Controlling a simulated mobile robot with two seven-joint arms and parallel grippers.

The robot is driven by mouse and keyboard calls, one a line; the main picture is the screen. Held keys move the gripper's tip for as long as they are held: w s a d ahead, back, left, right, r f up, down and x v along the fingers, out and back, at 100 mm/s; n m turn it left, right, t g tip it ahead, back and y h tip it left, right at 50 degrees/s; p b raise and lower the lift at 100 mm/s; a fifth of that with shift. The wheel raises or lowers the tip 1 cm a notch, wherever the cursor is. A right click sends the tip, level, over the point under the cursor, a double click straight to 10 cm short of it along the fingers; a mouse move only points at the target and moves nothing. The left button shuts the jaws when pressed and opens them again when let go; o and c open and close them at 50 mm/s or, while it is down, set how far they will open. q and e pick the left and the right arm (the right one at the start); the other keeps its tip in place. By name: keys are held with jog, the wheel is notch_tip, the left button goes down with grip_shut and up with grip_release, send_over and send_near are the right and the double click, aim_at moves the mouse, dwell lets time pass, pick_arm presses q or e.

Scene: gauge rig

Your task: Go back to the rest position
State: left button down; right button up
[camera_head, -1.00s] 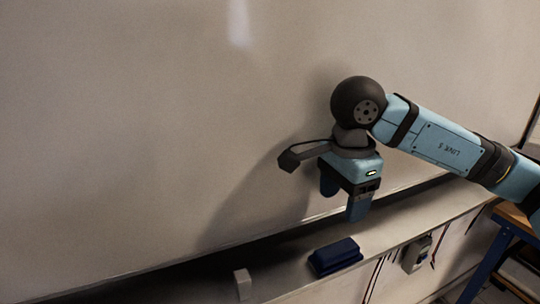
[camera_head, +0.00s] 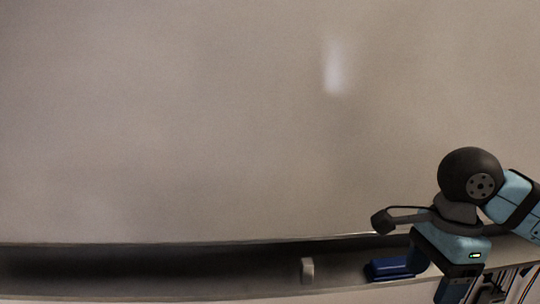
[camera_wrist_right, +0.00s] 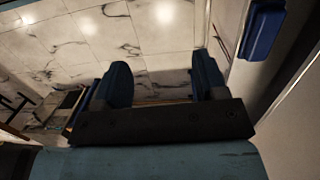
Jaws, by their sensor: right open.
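My right gripper (camera_head: 436,277) is at the lower right of the head view, in front of the whiteboard ledge, with its fingers pointing down. In the right wrist view its two blue fingers stand wide apart, and the gap between them (camera_wrist_right: 161,72) is empty. A dark blue block, like a board eraser (camera_head: 386,270), lies on the ledge just left of the fingers in the head view. It also shows at the top right of the right wrist view (camera_wrist_right: 261,33), apart from the fingers. My left gripper is in neither view.
A large whiteboard (camera_head: 200,120) fills most of the head view. A small pale block (camera_head: 307,270) stands on the ledge (camera_head: 200,290), left of the blue block. The right wrist view shows a marble-tiled floor (camera_wrist_right: 160,35) below and dark furniture at the left.

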jog(key=s+a+m+g+y+p, duration=0.35)
jog(key=a+m+g+y, duration=0.3)
jog(key=a+y, duration=1.1)
jog(key=w+d+f+m+t+h+p, duration=0.2)
jog(key=w+d+f+m+t+h, duration=0.35)
jog(key=m+t, duration=0.95)
jog(key=w+d+f+m+t+h+p, duration=0.2)
jog(key=f+m+t, duration=0.7)
jog(key=m, duration=1.1)
pick_arm(q)
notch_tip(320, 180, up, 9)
jog(key=p, duration=0.1)
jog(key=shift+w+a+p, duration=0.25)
jog(key=shift+p, duration=0.15)
pick_arm(e)
jog(key=s+d+f+m+g+h, duration=0.2)
jog(key=s+f+m+g+h, duration=0.1)
jog(key=s+f, duration=0.4)
jog(key=s+d+f+m+g+h, duration=0.3)
jog(key=s+f+m, duration=0.4)
jog(key=f, duration=0.6)
jog(key=shift+s+d+h, duration=0.2)
jog(key=shift+s+h, duration=0.05)
jog(key=shift+h, duration=0.65)
jog(key=shift+m, duration=0.25)
